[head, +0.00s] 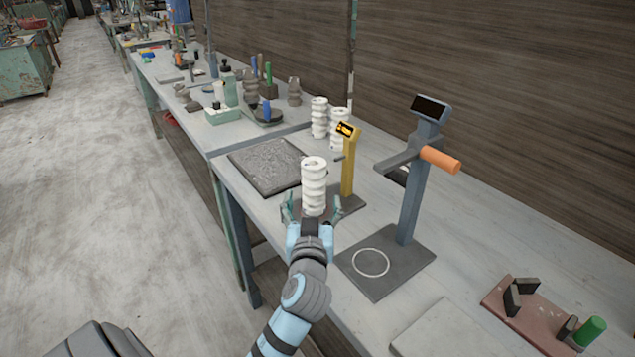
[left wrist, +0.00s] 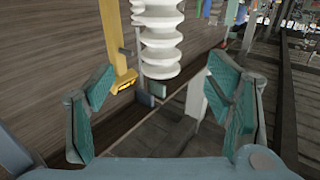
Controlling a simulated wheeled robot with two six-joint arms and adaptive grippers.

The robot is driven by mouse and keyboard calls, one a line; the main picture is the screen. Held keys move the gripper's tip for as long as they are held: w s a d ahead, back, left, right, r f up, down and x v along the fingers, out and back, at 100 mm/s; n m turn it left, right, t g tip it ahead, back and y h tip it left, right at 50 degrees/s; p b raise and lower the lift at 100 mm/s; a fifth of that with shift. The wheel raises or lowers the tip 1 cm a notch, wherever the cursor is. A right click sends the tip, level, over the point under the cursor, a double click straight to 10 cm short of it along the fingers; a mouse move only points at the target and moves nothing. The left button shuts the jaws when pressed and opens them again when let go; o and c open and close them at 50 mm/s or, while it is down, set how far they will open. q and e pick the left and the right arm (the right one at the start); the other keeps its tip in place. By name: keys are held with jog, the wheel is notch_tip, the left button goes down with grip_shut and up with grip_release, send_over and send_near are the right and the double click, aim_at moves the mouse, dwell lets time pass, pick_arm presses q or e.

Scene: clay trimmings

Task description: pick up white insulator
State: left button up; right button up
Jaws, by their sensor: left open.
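A white ribbed insulator (head: 314,180) stands upright in front of a yellow gauge post (head: 348,175). Its foot is hidden behind my left gripper, so I cannot tell exactly what it rests on. My left gripper (head: 314,208) is open, with its teal fingers apart on either side of the insulator's lower part in the head view. In the left wrist view the insulator (left wrist: 160,42) hangs in from the top, between and beyond the open fingers (left wrist: 160,98), with gaps on both sides. Two similar white insulators (head: 319,118) (head: 338,130) stand farther back. My right gripper is not in view.
A taller grey stand (head: 415,190) with an orange handle (head: 440,160) rises to the right on a dark plate (head: 375,285). A rough grey slab (head: 266,166) lies to the left. A reddish board (head: 525,315) with blocks is at lower right. The wall runs behind.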

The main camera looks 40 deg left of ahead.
aim_at(313, 183)
pick_arm(q)
jog(key=x, duration=0.4)
jog(key=shift+d+r, duration=0.1)
jog(key=x, duration=0.6)
jog(key=shift+w+a, duration=0.2)
jog(key=shift+a, duration=0.1)
jog(key=c, duration=1.5)
grip_shut()
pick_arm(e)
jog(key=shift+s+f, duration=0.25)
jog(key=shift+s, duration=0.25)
pick_arm(q)
jog(key=shift+r, duration=0.1)
